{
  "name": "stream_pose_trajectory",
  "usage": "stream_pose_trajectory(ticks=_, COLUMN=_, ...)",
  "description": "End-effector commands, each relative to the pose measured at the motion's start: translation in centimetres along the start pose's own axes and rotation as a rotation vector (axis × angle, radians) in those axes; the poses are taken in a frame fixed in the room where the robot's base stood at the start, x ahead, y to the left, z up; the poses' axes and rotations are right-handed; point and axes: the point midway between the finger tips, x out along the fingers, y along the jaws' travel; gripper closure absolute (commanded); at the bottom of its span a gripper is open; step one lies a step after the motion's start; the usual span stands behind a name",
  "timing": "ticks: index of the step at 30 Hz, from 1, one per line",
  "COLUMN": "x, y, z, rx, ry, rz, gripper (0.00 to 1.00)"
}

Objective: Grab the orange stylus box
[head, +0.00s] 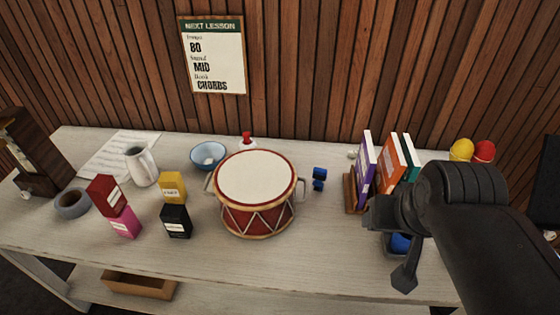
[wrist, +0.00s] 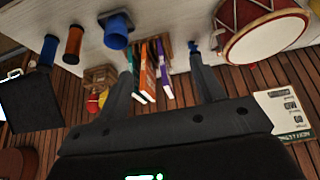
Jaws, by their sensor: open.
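A small yellow-orange box (head: 172,187) with a pale label stands on the left part of the table in the head view. It is the nearest match to an orange stylus box. A black box (head: 176,221) is just in front of it, and a red box (head: 105,194) and a pink box (head: 125,223) are to its left. None of these boxes shows in the wrist view. My gripper (wrist: 161,68) is open and empty at the right of the table, far from the boxes, with the books seen between its fingers in the wrist view.
A red drum (head: 254,195) stands between the boxes and my gripper. A blue bowl (head: 208,156), a white jug (head: 141,166) and a grey ring (head: 72,203) are near the boxes. A book rack (head: 351,193) and a blue cup (wrist: 117,30) are near my gripper. The front left table edge is clear.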

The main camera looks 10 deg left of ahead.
Motion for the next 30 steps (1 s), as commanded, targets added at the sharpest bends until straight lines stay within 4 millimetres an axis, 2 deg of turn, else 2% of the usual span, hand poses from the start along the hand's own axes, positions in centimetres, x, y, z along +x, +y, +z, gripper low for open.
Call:
stream_pose_trajectory(ticks=4, x=0.0, y=-0.1, z=-0.6, rx=0.015, ry=-0.005, rz=-0.003, gripper=0.38)
stream_pose_trajectory(ticks=8, x=0.1, y=-0.6, z=-2.9, rx=0.079, ry=-0.031, rz=-0.012, gripper=0.38)
stream_pose_trajectory(ticks=16, x=1.7, y=-2.6, z=-10.7, rx=0.315, ry=-0.119, rz=-0.021, gripper=0.38)
stream_pose_trajectory(ticks=23, x=5.0, y=-5.0, z=-17.0, rx=0.518, ry=-0.193, rz=-0.003, gripper=0.38)
stream_pose_trajectory(ticks=30, x=10.1, y=-8.4, z=-22.6, rx=0.723, ry=-0.266, rz=0.04, gripper=0.38)
